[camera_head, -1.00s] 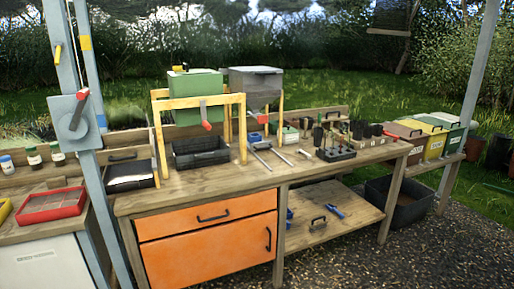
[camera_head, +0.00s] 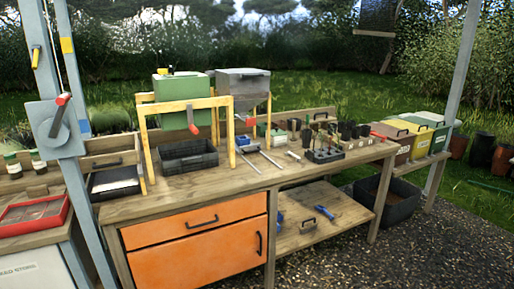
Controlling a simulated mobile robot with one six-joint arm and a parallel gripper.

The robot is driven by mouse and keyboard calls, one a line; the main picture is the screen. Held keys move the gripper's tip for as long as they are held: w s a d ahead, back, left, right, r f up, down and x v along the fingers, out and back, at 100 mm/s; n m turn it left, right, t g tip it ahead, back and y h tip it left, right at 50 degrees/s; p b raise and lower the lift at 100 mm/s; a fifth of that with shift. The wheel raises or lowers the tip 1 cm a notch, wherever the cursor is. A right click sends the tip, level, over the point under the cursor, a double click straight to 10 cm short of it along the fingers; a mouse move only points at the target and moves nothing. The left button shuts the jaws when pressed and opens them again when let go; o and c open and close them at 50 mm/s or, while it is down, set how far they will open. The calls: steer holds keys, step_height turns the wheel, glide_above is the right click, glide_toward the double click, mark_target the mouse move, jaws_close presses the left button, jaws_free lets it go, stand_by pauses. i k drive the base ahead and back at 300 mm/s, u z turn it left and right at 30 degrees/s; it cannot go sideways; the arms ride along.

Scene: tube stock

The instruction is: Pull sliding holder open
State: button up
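On the workbench, a pair of thin metal rails (camera_head: 262,160) lies below a grey hopper (camera_head: 243,84), with a small blue part (camera_head: 243,140) at their rear. This looks like the sliding holder, but I cannot tell for certain or how far it is out. The hopper stands in a yellow wooden frame, beside a green box (camera_head: 188,99) with a red handle (camera_head: 193,122). My gripper is not in view.
A black crate (camera_head: 188,158) sits left of the rails, and a dark holder (camera_head: 325,155) with several pots sits right. Orange drawers (camera_head: 197,255) are below. A grey post (camera_head: 75,190) with a crank stands at left. Gravel (camera_head: 400,260) is clear at front right.

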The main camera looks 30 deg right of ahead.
mark_target(246, 144)
steer(key=i, duration=0.85)
steer(key=u, duration=0.05)
